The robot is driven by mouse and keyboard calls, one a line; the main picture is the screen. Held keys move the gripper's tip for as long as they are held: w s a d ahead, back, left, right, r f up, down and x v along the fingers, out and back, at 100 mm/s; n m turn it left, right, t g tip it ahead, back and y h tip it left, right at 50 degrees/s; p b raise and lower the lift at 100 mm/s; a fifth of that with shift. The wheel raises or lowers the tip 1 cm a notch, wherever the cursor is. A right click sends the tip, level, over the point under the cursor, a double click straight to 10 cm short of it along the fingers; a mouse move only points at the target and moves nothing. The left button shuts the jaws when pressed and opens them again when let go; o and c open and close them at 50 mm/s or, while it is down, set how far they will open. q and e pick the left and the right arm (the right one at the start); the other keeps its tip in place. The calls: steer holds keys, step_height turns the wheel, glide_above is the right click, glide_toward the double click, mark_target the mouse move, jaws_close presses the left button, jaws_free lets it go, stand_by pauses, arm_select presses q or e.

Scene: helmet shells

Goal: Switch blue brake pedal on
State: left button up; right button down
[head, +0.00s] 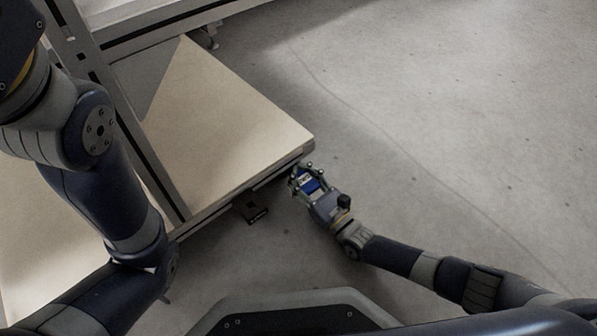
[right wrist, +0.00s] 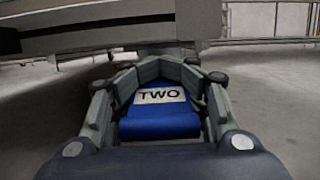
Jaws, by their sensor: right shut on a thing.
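The blue brake pedal (head: 310,185) is on a caster under the near right corner of the cart. In the right wrist view the blue pedal (right wrist: 160,121) carries a white label reading "TWO". My right gripper (head: 304,170) is at that corner, shut on the pedal. Its two fingers (right wrist: 158,75) lie around the pedal's left and right sides in the right wrist view. The fingers partly hide the pedal in the head view. My left arm comes in from the left over the cart, but its gripper is out of the picture.
The cart has a beige deck (head: 215,120) and a metal frame; its edge hangs low over my right gripper. A black pedal (head: 250,208) sticks out under the near edge. The grey concrete floor (head: 450,110) to the right is clear.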

steer(key=c, duration=1)
jaws_free()
steer(key=shift+a, duration=0.1)
steer(key=shift+o, duration=0.2)
steer(key=r+v, duration=0.1)
steer(key=v, duration=0.3)
steer(key=r+v, duration=0.1)
steer(key=v, duration=0.8)
steer(key=shift+s+d+r, duration=0.2)
steer(key=shift+d+r, duration=0.05)
steer(key=shift+r, duration=0.15)
